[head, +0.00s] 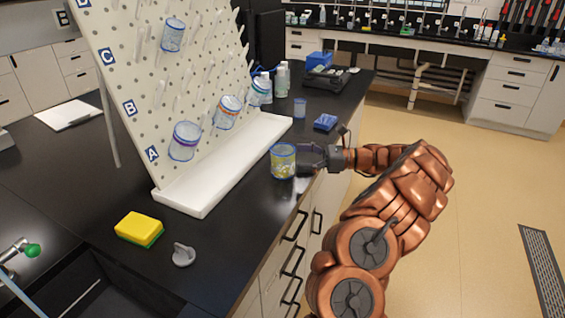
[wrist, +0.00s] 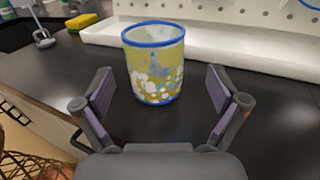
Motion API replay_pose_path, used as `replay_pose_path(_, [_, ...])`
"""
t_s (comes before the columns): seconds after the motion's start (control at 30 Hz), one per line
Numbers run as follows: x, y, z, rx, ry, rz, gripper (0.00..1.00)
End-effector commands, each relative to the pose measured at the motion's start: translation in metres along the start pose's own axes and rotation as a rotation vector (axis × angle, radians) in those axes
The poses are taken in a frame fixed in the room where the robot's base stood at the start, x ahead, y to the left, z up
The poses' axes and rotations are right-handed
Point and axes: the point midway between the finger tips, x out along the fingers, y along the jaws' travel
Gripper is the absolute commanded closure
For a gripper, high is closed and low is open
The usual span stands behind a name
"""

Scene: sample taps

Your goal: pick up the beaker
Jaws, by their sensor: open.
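The beaker (head: 283,161) stands upright on the black bench top, near its right edge in the head view. In the wrist view the beaker (wrist: 155,65) stands just ahead, between the lines of the two fingers. My gripper (head: 302,160) is open and empty, at the beaker's right side in the head view. In the wrist view its fingers (wrist: 161,92) are spread wider than the beaker, one to each side.
A white pegboard (head: 180,75) with several beakers on its pegs stands behind, over a white tray (head: 215,182). A yellow sponge (head: 138,227) and a grey stopper-like piece (head: 183,255) lie at the front left.

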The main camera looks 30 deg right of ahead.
Motion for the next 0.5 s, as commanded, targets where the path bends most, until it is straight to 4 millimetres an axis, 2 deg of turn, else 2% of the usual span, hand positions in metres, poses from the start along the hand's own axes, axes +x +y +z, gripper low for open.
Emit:
replay_pose_path(0.17, [0.011,0.002,0.0,0.001,-0.002,0.002,0.04])
replay_pose_path(0.5, [0.049,0.006,-0.003,0.002,-0.002,0.0,0.04])
